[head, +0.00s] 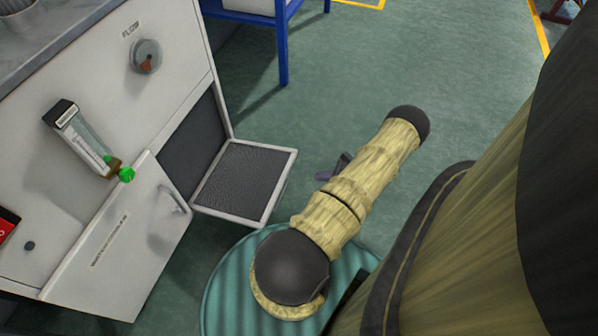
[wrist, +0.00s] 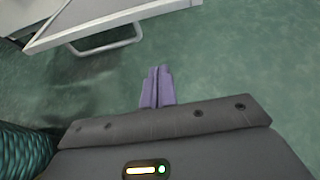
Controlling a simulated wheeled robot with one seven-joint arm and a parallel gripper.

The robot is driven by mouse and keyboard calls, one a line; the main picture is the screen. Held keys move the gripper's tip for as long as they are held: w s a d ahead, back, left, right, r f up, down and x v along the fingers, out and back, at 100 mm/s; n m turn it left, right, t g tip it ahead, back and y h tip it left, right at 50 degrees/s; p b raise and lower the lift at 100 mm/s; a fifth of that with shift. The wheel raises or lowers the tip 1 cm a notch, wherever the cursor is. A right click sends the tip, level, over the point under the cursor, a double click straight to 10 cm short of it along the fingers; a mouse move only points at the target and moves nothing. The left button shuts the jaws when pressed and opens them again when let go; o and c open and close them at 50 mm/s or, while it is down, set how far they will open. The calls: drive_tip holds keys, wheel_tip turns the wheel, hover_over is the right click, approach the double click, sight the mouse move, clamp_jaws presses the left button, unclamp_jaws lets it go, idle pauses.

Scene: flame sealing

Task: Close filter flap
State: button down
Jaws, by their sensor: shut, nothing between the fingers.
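The filter flap (head: 244,181) is a white-framed panel with dark mesh. It hangs open, sticking out from the white cabinet beside a dark mesh-lined opening (head: 193,143). In the wrist view the white frame edge of the flap (wrist: 110,22) crosses the top left, with a light loop handle (wrist: 112,48) below it. My gripper (head: 325,173) is just right of the flap's outer edge in the head view, partly hidden behind my arm. In the wrist view the purple fingers (wrist: 157,70) are together and empty, apart from the flap, over green floor.
The white cabinet (head: 95,130) has a flow dial (head: 146,56), a tube with a green tip (head: 85,140) and a lower door with a handle (head: 174,201). A blue-legged table (head: 282,45) stands behind. Green floor (head: 380,70) is clear beyond my arm.

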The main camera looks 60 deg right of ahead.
drive_tip(key=b+x, duration=0.5)
drive_tip(key=x, duration=0.6)
drive_tip(key=shift+r+b, duration=0.65)
drive_tip(key=shift+r, duration=1.55)
drive_tip(key=shift+r, duration=0.1)
